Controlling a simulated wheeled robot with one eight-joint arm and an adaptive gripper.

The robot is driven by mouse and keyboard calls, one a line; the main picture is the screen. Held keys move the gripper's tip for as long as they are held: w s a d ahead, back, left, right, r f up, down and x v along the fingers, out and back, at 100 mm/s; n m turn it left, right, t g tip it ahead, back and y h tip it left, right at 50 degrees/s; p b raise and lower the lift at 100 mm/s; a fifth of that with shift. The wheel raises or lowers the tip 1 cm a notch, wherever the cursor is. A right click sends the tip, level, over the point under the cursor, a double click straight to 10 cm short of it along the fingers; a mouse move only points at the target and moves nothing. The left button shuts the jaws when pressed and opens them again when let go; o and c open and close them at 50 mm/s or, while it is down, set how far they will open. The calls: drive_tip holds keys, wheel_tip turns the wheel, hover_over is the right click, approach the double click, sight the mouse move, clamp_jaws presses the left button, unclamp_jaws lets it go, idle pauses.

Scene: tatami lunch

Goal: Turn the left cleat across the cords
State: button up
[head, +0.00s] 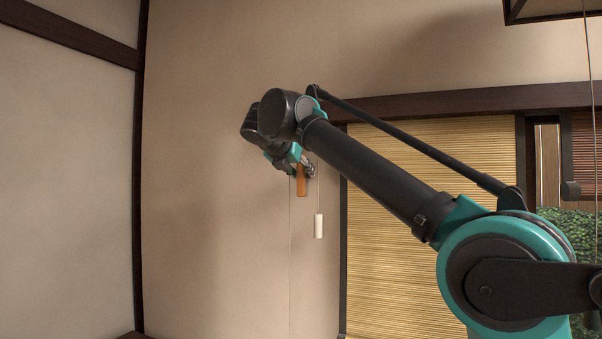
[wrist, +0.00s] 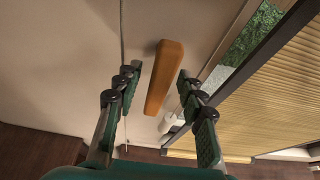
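An orange-brown wooden cleat (head: 302,184) is on the beige wall in the head view, its long side upright, in line with the hanging cords. In the wrist view the cleat (wrist: 164,78) lies between the two fingers of my gripper (wrist: 157,76). The fingers are spread, with a gap on each side of it. In the head view my gripper (head: 308,170) is at the cleat's upper end, partly hidden by my arm. A thin cord (head: 290,255) hangs below, left of the cleat. The cord also shows left of the cleat in the wrist view (wrist: 122,35). Only one cleat is visible.
A white cord pull (head: 318,226) hangs just below and right of the cleat; it also shows in the wrist view (wrist: 168,122). A slatted bamboo blind (head: 390,270) covers the window at the right. The wall to the left is clear.

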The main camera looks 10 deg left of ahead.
drive_tip(key=shift+w+f, duration=0.1)
drive_tip(key=shift+w, duration=0.15)
clamp_jaws()
